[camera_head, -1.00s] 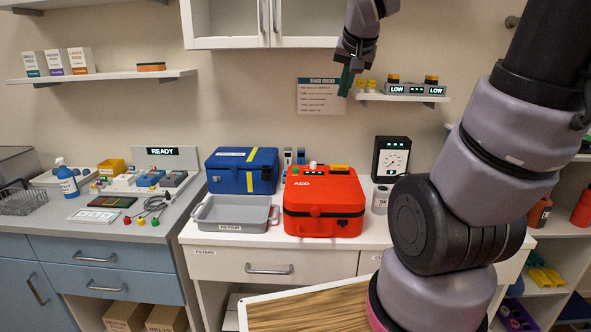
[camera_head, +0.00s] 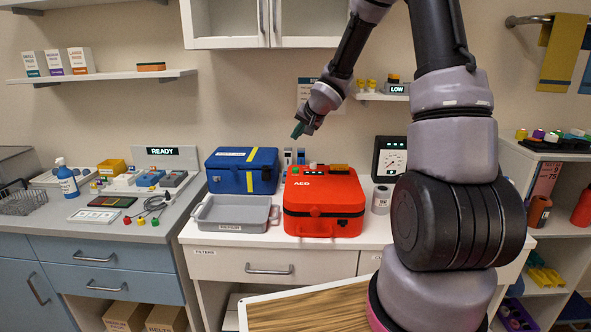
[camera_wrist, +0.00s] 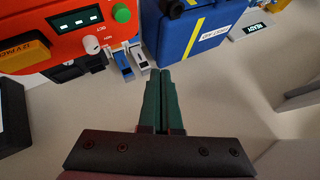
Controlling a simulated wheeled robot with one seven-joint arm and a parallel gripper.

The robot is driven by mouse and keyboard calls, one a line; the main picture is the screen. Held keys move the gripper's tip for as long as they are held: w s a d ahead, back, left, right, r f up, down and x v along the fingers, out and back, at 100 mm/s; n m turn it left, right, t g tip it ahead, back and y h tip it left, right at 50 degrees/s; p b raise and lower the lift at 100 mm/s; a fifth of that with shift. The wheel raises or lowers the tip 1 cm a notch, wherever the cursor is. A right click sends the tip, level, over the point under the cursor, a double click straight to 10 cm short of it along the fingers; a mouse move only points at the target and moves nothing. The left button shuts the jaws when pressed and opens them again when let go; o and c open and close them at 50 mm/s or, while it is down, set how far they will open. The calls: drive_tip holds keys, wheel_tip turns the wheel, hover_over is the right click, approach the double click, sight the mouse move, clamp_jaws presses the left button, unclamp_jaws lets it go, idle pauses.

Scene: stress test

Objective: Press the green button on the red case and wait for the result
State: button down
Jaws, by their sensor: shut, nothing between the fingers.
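The red case (camera_head: 325,207), marked AED, stands closed on the white counter. Its top carries a round green button (camera_wrist: 122,13), a white knob (camera_wrist: 93,44), a small dark display (camera_wrist: 76,22) with lit marks, and a yellow label. In the head view the green button (camera_head: 294,170) is small, at the top's back left. My gripper (camera_head: 297,132) has green fingers, shut and empty, and hangs in the air above the back left of the case. In the wrist view my fingertips (camera_wrist: 164,75) are apart from the case and the button.
A blue case (camera_head: 243,171) stands left of the red one, with small blue-and-white items (camera_head: 288,158) between them. A grey tray (camera_head: 222,213) lies in front of the blue case.

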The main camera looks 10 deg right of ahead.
sight(297, 171)
idle(0.3)
drive_tip(key=shift+f, duration=4.45)
drive_tip(key=shift+f, duration=0.1)
drive_tip(key=shift+f, duration=0.3)
drive_tip(key=shift+f, duration=0.45)
drive_tip(key=shift+r, duration=0.85)
drive_tip(key=shift+r, duration=2.55)
